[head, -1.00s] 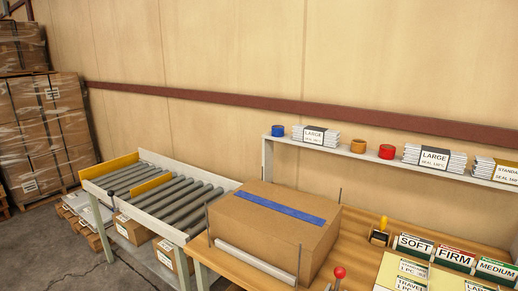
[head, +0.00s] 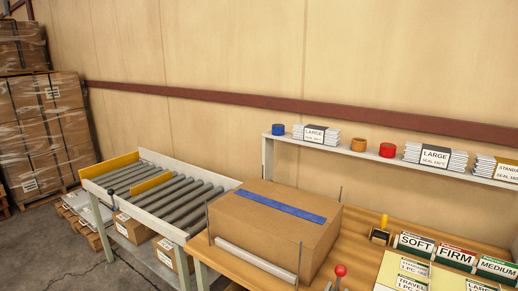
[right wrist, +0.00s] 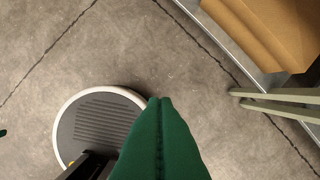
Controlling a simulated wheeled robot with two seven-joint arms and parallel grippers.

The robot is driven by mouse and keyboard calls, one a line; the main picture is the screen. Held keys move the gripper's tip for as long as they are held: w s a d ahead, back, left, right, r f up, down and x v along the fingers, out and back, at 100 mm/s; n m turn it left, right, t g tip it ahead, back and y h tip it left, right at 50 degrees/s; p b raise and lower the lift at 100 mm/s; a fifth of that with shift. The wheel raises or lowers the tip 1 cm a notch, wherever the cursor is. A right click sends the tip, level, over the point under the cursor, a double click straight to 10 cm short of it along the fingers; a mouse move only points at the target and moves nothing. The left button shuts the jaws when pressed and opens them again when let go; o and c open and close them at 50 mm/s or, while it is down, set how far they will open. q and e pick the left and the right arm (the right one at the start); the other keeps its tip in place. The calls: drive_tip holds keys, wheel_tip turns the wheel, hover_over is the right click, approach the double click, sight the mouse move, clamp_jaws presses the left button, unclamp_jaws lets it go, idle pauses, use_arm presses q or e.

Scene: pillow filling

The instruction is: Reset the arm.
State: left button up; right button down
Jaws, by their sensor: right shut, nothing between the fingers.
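My right gripper (right wrist: 160,103) shows in the right wrist view as two green fingers pressed together along a seam. It is shut and empty, pointing over the bare concrete floor (right wrist: 180,50). Neither arm shows in the head view, and my left gripper is in no view. In the head view a closed cardboard box (head: 275,226) with blue tape along its top stands on the wooden workbench (head: 358,250), apart from both grippers.
A roller conveyor (head: 165,188) stands left of the box. A shelf (head: 400,169) behind the bench holds tape rolls and label stacks. A red-knobbed lever (head: 340,270) and SOFT, FIRM and MEDIUM card holders (head: 455,258) are at the right. Table legs (right wrist: 275,97) show in the right wrist view.

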drive_tip(key=s+d+f, duration=0.1)
drive_tip(key=s+f, duration=0.8)
drive_tip(key=f, duration=0.2)
drive_tip(key=s+d+f+g+b, duration=0.1)
drive_tip(key=s+d+f, duration=0.1)
drive_tip(key=s+f, duration=0.7)
wheel_tip(320, 180, down, 3)
drive_tip(key=shift+s+d+g, duration=0.15)
drive_tip(key=shift+g, duration=0.15)
